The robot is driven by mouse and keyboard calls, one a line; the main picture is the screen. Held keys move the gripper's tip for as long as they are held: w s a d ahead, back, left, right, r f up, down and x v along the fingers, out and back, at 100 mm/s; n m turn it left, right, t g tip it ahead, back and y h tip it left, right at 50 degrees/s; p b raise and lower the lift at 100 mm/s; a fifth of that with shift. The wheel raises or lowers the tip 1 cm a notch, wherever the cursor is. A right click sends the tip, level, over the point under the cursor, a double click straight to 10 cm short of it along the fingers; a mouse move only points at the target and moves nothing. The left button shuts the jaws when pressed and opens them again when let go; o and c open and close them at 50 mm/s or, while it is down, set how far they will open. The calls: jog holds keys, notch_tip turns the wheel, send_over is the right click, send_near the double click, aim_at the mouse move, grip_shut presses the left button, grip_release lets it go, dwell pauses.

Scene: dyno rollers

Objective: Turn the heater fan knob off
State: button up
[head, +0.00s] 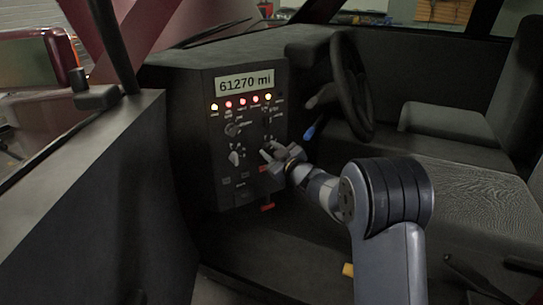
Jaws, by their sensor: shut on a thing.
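The black dash panel (223,185) carries knobs, small switches and lamps. A knob (232,129) sits at the upper left and a paler knob (235,157) at the lower left. Another control (268,121) is at the upper right. My gripper (266,153) is at the lower right of the panel, its fingertips against the panel face and shut on a knob there. The fingers mostly hide that knob, so its pointer angle cannot be seen. The labels are too small to read, so I cannot tell which knob is the heater fan.
The display (245,82) reads 61270 mi above a row of lit lamps (242,104). The steering wheel (350,85) and a blue-tipped stalk (309,132) are right of the panel. Red tabs (267,207) sit low on it. Seats (455,180) fill the right side.

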jog(key=n+b, duration=0.3)
jog(key=n, duration=0.2)
jog(key=shift+f, duration=0.15)
jog(key=shift+n+b, duration=1.5)
jog(key=shift+n, duration=0.9)
jog(key=o, duration=1)
jog(key=v, duration=0.5)
jog(key=p+v, duration=0.1)
jog(key=v, duration=0.4)
jog(key=shift+s+r, duration=0.25)
jog(key=shift+s, duration=0.15)
